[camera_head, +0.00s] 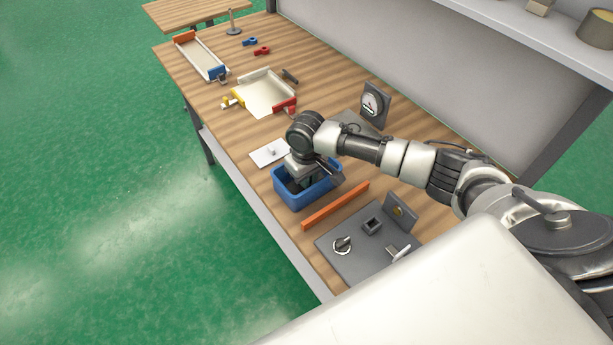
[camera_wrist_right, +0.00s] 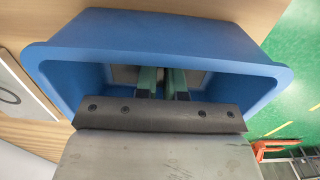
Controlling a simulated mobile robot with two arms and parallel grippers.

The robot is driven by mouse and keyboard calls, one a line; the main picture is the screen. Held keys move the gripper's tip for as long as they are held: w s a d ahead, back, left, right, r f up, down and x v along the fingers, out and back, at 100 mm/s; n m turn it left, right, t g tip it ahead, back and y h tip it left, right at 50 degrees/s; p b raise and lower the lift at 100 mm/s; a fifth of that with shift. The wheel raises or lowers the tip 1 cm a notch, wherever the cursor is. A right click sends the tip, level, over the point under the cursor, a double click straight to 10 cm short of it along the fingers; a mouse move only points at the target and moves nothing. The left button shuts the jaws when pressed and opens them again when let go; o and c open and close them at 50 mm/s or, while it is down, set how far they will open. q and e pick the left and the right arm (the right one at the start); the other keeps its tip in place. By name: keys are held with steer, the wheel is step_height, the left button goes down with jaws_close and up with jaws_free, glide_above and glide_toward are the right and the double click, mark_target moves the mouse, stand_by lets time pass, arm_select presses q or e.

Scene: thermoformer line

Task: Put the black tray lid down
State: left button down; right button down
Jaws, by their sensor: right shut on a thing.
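My right gripper (camera_head: 298,180) points down into the blue bin (camera_head: 311,195) on the wooden bench. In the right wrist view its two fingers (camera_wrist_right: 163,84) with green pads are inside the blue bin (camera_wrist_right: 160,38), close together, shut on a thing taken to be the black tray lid. Only a dark sliver shows between the fingers, so the lid's outline and whether it touches the bin floor cannot be told. The bin walls and my wrist hide most of it. My left gripper is not in view.
An orange bar (camera_head: 336,206) lies beside the bin, and a grey fixture plate (camera_head: 350,262) is nearer. A white plate (camera_head: 268,153) is on the bin's far side. A dial gauge (camera_head: 374,105) stands behind. Cream trays (camera_head: 265,97) with coloured clamps lie farther along the bench.

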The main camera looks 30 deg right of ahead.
steer(key=shift+f, duration=0.2)
steer(key=c, duration=1.2)
jaws_free()
step_height(320, 180, up, 12)
steer(key=shift+r+b, duration=0.25)
steer(key=shift+b, duration=0.15)
